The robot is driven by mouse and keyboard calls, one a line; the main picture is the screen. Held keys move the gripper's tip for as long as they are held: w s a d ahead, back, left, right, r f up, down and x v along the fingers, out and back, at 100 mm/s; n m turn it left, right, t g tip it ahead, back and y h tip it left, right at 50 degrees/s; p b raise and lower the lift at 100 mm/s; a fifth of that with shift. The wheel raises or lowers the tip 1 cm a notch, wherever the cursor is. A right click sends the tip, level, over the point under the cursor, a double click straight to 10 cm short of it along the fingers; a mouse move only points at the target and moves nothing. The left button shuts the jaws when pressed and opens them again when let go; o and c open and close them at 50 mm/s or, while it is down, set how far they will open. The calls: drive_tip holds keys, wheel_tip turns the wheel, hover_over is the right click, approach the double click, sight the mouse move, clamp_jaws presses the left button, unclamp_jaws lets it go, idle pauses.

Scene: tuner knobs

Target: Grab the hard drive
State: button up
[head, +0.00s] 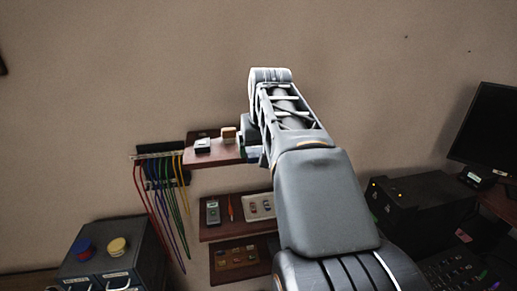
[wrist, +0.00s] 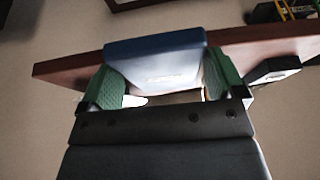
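A blue, box-shaped thing with faint pale lettering, which looks like the hard drive (wrist: 157,58), shows in the wrist view in front of the brown shelf edge. The green fingers of my gripper (wrist: 163,88) stand wide apart, one along each side of it. They are close against its sides, but I cannot tell whether they press on it.
Lower shelves hold a grey meter (head: 212,212) and small parts. Colored cables (head: 165,195) hang at left. Black equipment (head: 420,205) and a monitor (head: 487,130) stand at right.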

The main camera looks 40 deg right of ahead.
drive_tip(key=c, duration=0.6)
drive_tip(key=shift+r, duration=0.15)
